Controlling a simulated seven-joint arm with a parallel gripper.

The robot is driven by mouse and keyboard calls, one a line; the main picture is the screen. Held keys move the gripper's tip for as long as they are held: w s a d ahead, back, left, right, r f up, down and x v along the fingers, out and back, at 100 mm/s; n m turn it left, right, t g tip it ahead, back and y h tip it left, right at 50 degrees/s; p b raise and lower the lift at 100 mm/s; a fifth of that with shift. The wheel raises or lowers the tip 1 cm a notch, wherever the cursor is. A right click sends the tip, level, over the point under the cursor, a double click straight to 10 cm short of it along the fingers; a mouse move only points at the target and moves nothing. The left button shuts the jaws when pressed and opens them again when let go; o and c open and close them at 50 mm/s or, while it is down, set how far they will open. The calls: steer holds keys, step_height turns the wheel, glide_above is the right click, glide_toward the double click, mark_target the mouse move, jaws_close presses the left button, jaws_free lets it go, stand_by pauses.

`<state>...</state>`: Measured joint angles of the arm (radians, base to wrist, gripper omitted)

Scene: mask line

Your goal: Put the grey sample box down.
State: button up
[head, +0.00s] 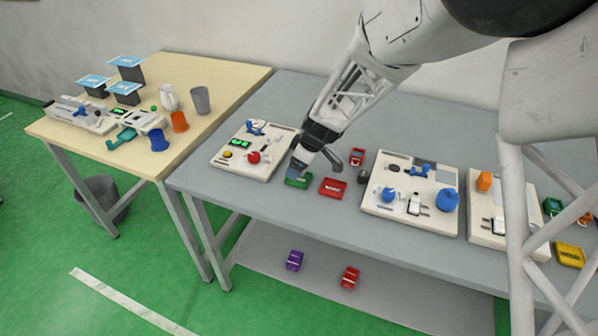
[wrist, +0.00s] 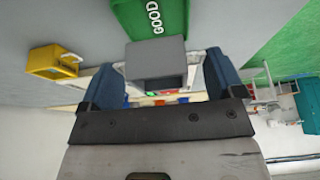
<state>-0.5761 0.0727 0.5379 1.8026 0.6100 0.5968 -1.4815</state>
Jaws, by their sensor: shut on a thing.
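The grey sample box (wrist: 156,57) shows in the wrist view between the two blue fingers of my gripper (wrist: 158,75). The gripper is shut on it. A green tray marked GOOD (wrist: 188,16) lies just beyond the box in that view. In the head view my gripper (head: 297,168) points down at the green tray (head: 299,182) on the grey bench. The fingers cover the box there, and I cannot tell whether it touches the tray.
A red tray (head: 333,188) lies right of the green one, with another red tray (head: 357,157) behind. Panels with controls stand left (head: 225,160) and right (head: 445,222). A yellow tray (wrist: 45,66) shows in the wrist view. The bench's front edge is close.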

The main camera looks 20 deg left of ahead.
steer(key=shift+f, duration=1.75)
steer(key=shift+f, duration=0.1)
steer(key=o, duration=0.8)
steer(key=shift+c, duration=0.2)
steer(key=v, duration=1.2)
steer(key=shift+d, duration=0.15)
